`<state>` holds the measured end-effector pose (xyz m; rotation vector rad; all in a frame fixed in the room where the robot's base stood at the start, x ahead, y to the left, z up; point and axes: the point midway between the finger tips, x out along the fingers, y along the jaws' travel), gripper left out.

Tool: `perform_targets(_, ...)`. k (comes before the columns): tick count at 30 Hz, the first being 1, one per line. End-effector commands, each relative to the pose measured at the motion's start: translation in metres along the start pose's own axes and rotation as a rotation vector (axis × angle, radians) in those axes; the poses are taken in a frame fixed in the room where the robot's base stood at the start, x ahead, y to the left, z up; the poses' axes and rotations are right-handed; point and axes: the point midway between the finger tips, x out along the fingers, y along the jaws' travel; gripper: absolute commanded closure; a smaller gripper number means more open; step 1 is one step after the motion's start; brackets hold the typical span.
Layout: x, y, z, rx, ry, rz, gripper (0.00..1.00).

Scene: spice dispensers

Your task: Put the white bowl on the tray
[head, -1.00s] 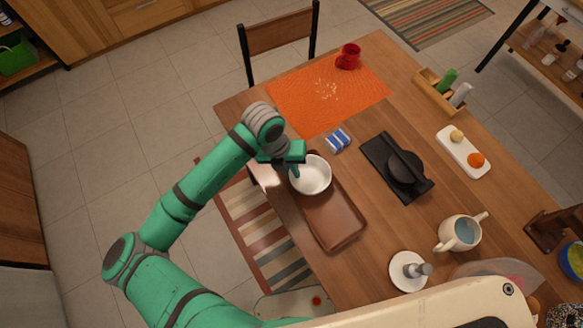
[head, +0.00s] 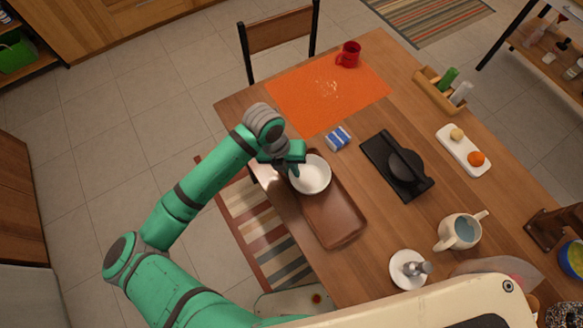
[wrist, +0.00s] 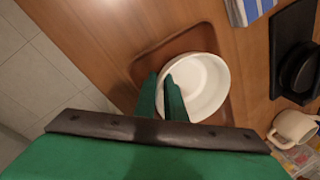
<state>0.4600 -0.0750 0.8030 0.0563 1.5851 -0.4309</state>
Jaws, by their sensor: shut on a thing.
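The white bowl (head: 311,174) is upright at the far end of the brown tray (head: 334,222), over the tray's surface. I cannot tell whether its base touches the tray. My gripper (head: 294,169) is at the bowl's left rim in the head view. In the wrist view, my gripper's green fingers (wrist: 160,97) are shut on the near-left rim of the white bowl (wrist: 203,86). The tray's rim (wrist: 180,42) shows around the bowl there. The gripper hides part of the bowl's rim.
A blue and white packet (head: 338,138) lies just beyond the tray. A black board with a black dish (head: 397,165) is to the right. A cream jug (head: 460,231) and a white saucer (head: 409,270) stand nearer. The table's left edge runs beside the tray.

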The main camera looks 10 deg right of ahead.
Motion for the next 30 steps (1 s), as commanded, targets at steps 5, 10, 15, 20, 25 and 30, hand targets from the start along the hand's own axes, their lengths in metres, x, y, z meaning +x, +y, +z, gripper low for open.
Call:
perform_targets(5,0.0,0.0,0.0,0.0,0.0,0.0,0.68)
perform_targets(10,0.0,0.0,0.0,0.0,0.0,0.0,0.68)
perform_targets(15,-0.006,0.0,0.0,0.0,-0.001,0.001,0.68)
perform_targets(20,-0.03,0.001,0.0,0.001,-0.001,0.002,0.68)
perform_targets(25,-0.063,0.001,0.001,0.0,-0.003,0.003,0.68)
perform_targets(30,-0.09,0.001,0.0,0.001,-0.001,0.003,0.68)
